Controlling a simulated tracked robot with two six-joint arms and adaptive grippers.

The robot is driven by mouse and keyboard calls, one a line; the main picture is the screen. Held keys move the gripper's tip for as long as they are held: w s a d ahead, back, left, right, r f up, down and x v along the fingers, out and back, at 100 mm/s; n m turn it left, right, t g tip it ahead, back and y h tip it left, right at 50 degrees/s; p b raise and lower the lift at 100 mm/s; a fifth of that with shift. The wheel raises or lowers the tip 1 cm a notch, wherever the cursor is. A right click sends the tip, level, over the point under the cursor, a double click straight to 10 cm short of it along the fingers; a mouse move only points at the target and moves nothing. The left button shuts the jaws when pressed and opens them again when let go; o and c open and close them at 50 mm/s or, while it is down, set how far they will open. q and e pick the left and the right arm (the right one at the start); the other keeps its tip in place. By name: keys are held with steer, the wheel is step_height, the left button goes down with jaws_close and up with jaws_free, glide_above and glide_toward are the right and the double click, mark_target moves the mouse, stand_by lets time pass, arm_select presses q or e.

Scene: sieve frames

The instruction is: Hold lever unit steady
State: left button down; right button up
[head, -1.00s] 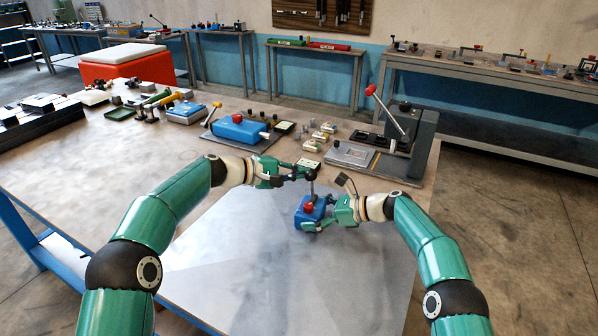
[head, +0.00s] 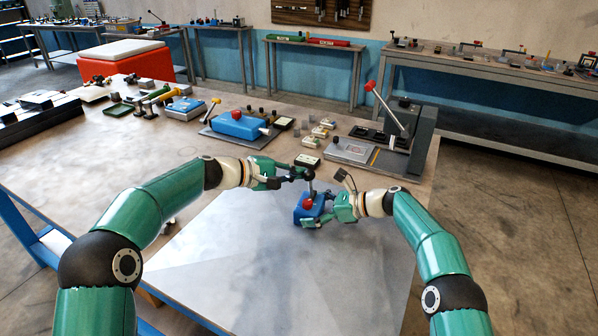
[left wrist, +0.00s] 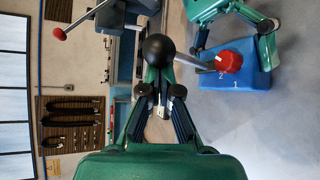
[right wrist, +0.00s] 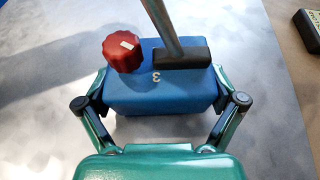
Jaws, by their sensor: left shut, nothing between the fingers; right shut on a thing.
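The lever unit (head: 301,214) is a blue box with a red knob and a grey lever ending in a black ball. It is at the far part of the grey mat. My right gripper (right wrist: 162,105) is shut on the blue box (right wrist: 160,92), one finger on each side. The red knob (right wrist: 122,52) and the lever's black slot piece (right wrist: 182,58) are on its top. My left gripper (left wrist: 161,95) is shut and empty, its tips close by the black ball (left wrist: 158,50); whether they touch it I cannot tell. The lever leans away from the box in the left wrist view.
Beyond the mat (head: 240,270) stand a grey press with a red-tipped lever (head: 425,140), a blue device (head: 240,125) and several small parts. A small dark box (head: 307,161) lies just behind my left gripper. The mat's near part is clear.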

arm_select(q)
steer(key=shift+s+d+r, duration=0.1)
steer(key=shift+d, duration=0.2)
arm_select(e)
steer(key=shift+w+d+f, duration=0.1)
arm_select(q)
steer(key=shift+w+d, duration=0.15)
steer(key=shift+w, duration=0.55)
steer(key=shift+w, duration=0.1)
arm_select(e)
steer(key=shift+f, duration=0.1)
arm_select(q)
steer(key=s+a+r, duration=0.1)
steer(key=a, duration=0.8)
steer(key=shift+s+r, duration=0.2)
steer(key=shift+s, duration=0.05)
steer(key=shift+a, duration=0.1)
arm_select(e)
steer(key=o, duration=1.5)
steer(key=shift+c, duration=0.2)
